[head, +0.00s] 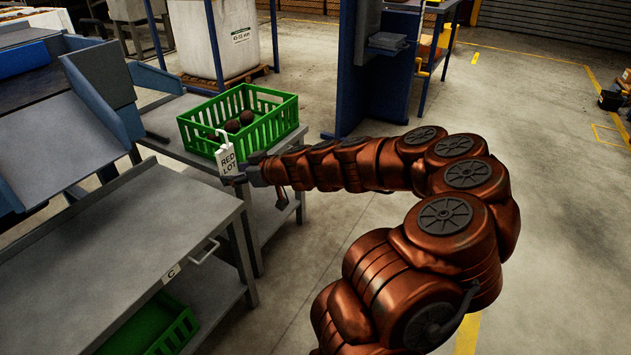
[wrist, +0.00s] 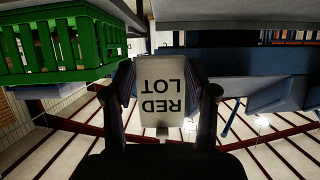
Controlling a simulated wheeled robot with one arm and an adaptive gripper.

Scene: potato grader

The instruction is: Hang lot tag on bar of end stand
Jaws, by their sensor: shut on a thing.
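The white lot tag (head: 229,161) reads "RED LOT" and stands upright in my gripper (head: 238,179), with a pale hook at its top. In the wrist view the tag (wrist: 163,88) appears upside down between the two fingers of my gripper (wrist: 165,105), which is shut on it. The tag is in front of the green crate in the head view; I cannot tell whether they touch. A short pale bar (head: 204,252) sticks out at the right end of the near grey stand (head: 147,239), beside a plate marked "C". The tag is apart from this bar.
The green crate (head: 248,124) holds several dark potatoes and sits on a grey table behind the near stand. It shows at upper left in the wrist view (wrist: 60,62). Another green crate (head: 152,330) is on the lower shelf. Open floor (head: 300,265) lies right of the stand.

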